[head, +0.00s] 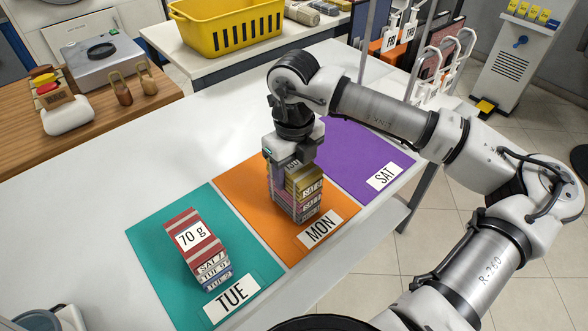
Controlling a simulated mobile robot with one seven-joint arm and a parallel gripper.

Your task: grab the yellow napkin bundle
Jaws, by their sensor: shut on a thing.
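The yellow napkin bundle (306,181), with a white label that seems to begin with SAT, is at the top of a stack on the orange MON mat (241,185). My gripper (291,175) points down over this stack and is shut on the yellow bundle. The gripper hides part of its top and left side. Pinkish-purple bundles (310,205) with white labels are directly below it. I cannot tell whether the yellow bundle still touches them.
A red striped bundle marked 70 g (190,225) tops another stack on the teal TUE mat (150,240). The purple SAT mat (370,150) is empty where visible. White table (100,190) is clear at left. A yellow basket (226,35) stands behind.

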